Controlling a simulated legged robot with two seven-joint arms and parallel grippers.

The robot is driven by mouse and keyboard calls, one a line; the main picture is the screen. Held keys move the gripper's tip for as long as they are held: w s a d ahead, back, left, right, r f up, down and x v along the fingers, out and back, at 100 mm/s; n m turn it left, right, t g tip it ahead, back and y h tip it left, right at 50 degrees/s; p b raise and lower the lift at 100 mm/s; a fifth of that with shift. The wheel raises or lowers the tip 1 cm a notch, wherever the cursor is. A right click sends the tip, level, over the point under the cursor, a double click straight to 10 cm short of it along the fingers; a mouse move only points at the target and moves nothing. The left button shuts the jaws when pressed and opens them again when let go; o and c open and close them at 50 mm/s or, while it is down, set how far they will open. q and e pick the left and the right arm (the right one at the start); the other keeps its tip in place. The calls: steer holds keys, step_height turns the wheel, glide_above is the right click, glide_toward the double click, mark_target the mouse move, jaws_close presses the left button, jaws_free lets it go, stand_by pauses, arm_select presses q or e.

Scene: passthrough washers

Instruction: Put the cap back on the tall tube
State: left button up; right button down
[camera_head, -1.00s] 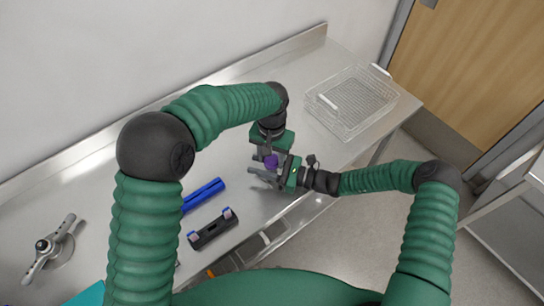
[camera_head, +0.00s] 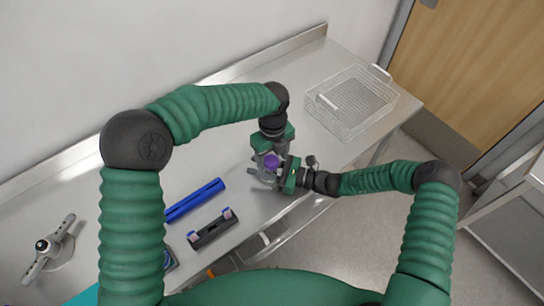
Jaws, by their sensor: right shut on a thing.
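The purple cap (camera_head: 271,160) shows between my two grippers, above the near middle of the steel counter. My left gripper (camera_head: 269,157) reaches down from above, its grey fingers spread on either side of the cap; it looks open. My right gripper (camera_head: 264,179) comes in from the right, just below the cap, and is shut on the tall tube. The tube is pale and mostly hidden by the fingers and the cap. The cap seems to sit at the tube's top, but I cannot tell how fully it is seated.
A wire basket (camera_head: 352,102) stands at the counter's far right. A blue bar (camera_head: 195,200) and a black holder with light ends (camera_head: 212,229) lie left of my grippers. A grey handled fixture (camera_head: 47,248) is at far left. The counter's front edge is close to my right gripper.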

arm_select(q)
steer(key=shift+o, duration=0.2)
steer(key=shift+a, duration=0.1)
steer(key=shift+r, duration=0.35)
step_height(320, 180, up, 11)
arm_select(e)
steer(key=c, duration=0.9)
jaws_free()
steer(key=shift+w+d, duration=0.1)
steer(key=shift+c, duration=0.2)
arm_select(q)
steer(key=shift+r, duration=0.1)
step_height(320, 180, down, 3)
steer(key=b, duration=0.2)
steer(key=shift+b, duration=0.4)
arm_select(e)
steer(key=v, duration=1.6)
steer(key=shift+d+f, duration=0.15)
steer(key=shift+s+d, duration=0.25)
